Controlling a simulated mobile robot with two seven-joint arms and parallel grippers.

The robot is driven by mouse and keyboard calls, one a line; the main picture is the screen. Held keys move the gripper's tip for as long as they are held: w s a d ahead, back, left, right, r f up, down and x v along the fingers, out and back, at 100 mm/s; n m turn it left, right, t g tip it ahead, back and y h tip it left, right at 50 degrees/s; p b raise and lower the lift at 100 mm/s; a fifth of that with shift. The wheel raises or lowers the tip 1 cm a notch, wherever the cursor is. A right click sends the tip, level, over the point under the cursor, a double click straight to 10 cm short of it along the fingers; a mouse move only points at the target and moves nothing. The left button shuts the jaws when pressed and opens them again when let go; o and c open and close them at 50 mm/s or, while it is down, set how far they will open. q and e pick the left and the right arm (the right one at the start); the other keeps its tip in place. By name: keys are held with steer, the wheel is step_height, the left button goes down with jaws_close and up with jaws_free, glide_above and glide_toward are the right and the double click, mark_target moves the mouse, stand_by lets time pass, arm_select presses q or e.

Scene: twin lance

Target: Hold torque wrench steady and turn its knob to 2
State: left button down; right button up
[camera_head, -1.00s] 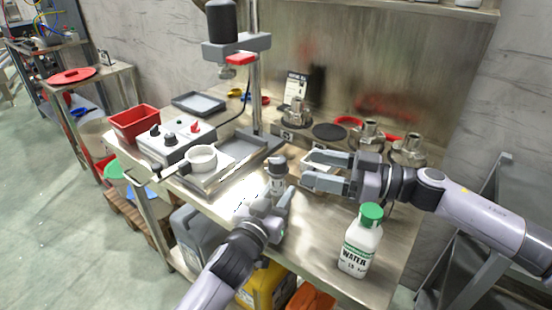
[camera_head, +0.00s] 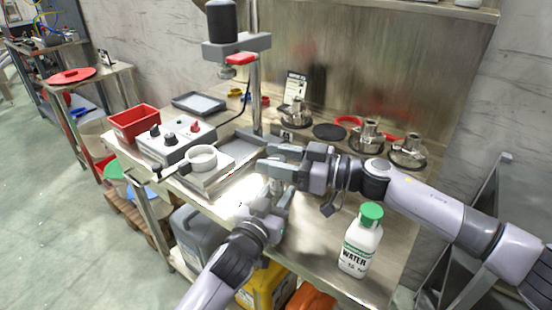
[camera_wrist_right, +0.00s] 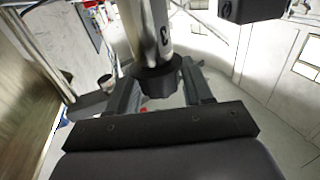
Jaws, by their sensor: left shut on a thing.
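The torque wrench (camera_wrist_right: 150,30) stands roughly upright as a pale metal cylinder in my left gripper (camera_head: 278,199), low at the bench's front edge. In the right wrist view its dark faceted knob (camera_wrist_right: 158,80) lies between the fingers of my right gripper (camera_wrist_right: 160,92). A dark curved mark, perhaps a digit, shows on the cylinder beside the knob; I cannot read it surely. The right gripper (camera_head: 271,161) reaches over the wrench top from the right, its fingers on both sides of the knob with visible gaps. It hides the knob in the head view.
A white water bottle (camera_head: 360,240) with a green cap stands right of the arms. A control box (camera_head: 178,140), a white pot (camera_head: 201,158) and a red bin (camera_head: 134,122) are at left. Metal fittings (camera_head: 366,137) stand behind the right arm.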

mark_target(277, 159)
steer(key=c, duration=0.5)
steer(key=shift+n+g, duration=0.4)
steer(key=shift+g, duration=0.2)
steer(key=shift+c, duration=0.2)
steer(key=shift+n+g+y, duration=0.4)
steer(key=shift+n+g, duration=1.2)
steer(key=shift+g, duration=0.9)
steer(key=shift+w+n+g, duration=0.1)
steer(key=shift+n+g, duration=0.5)
steer(key=shift+g, duration=0.4)
steer(key=shift+n+g, duration=0.3)
steer(key=shift+g, duration=0.1)
steer(key=o, duration=1)
steer(key=shift+s, duration=0.2)
steer(key=shift+r, duration=0.1)
step_height(277, 159, up, 10)
steer(key=shift+f, duration=0.1)
